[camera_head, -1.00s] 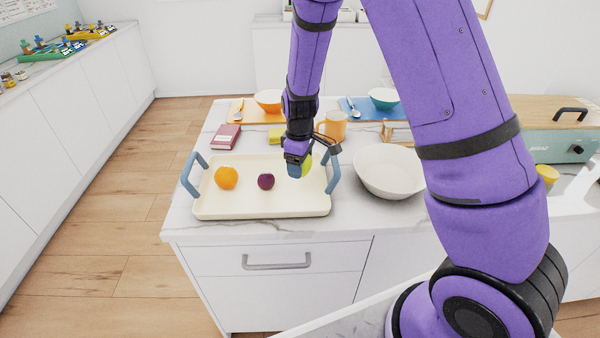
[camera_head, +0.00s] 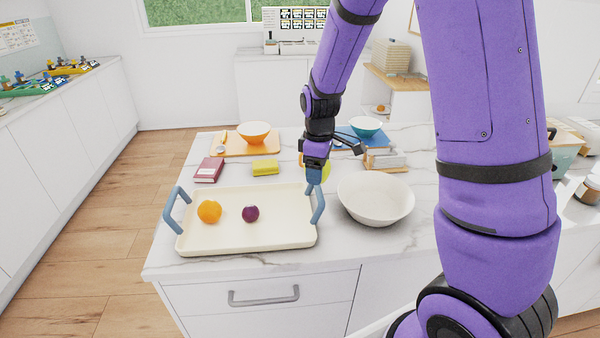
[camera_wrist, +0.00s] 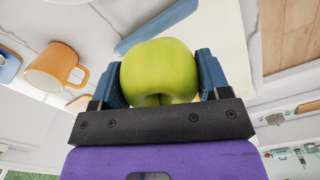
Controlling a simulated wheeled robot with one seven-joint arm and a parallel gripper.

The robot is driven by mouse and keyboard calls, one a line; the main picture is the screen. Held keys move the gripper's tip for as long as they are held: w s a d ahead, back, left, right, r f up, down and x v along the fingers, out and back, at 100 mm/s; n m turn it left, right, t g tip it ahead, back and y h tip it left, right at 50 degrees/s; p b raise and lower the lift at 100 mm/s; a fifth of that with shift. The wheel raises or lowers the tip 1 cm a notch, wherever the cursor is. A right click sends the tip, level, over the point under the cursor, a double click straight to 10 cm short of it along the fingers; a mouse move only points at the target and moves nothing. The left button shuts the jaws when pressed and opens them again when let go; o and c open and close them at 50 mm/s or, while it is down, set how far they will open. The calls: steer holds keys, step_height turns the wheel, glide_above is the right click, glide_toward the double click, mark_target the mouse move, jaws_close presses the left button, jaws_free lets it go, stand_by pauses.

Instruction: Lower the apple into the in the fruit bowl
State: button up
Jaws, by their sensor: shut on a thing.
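A yellow-green apple (camera_wrist: 160,70) is held between the two blue fingers of my gripper (camera_wrist: 162,78) in the wrist view. In the head view my gripper (camera_head: 318,174) hangs over the right end of the tray, and the apple (camera_head: 326,171) shows partly behind its fingers. The fruit bowl, a wide white empty bowl (camera_head: 375,203), stands on the marble counter to the right of the gripper. The apple is apart from the bowl, to its left and above the counter.
A cream tray (camera_head: 280,232) with blue handles holds an orange (camera_head: 209,211) and a dark plum (camera_head: 250,214). Behind are a red book (camera_head: 209,170), a yellow sponge (camera_head: 265,167), an orange bowl (camera_head: 254,132) and a teal bowl (camera_head: 365,126). An orange mug (camera_wrist: 55,66) shows in the wrist view.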

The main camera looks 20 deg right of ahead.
steer(key=s+d+f, duration=0.1)
steer(key=s+d, duration=0.3)
steer(key=d, duration=0.4)
steer(key=s+d+f, duration=0.2)
steer(key=s+d, duration=0.2)
steer(key=d, duration=0.4)
steer(key=shift+d+f, duration=0.15)
steer(key=shift+f, duration=0.1)
steer(key=shift+f, duration=2.35)
steer(key=shift+f, duration=1.45)
stand_by(0.4)
steer(key=o, duration=1.1)
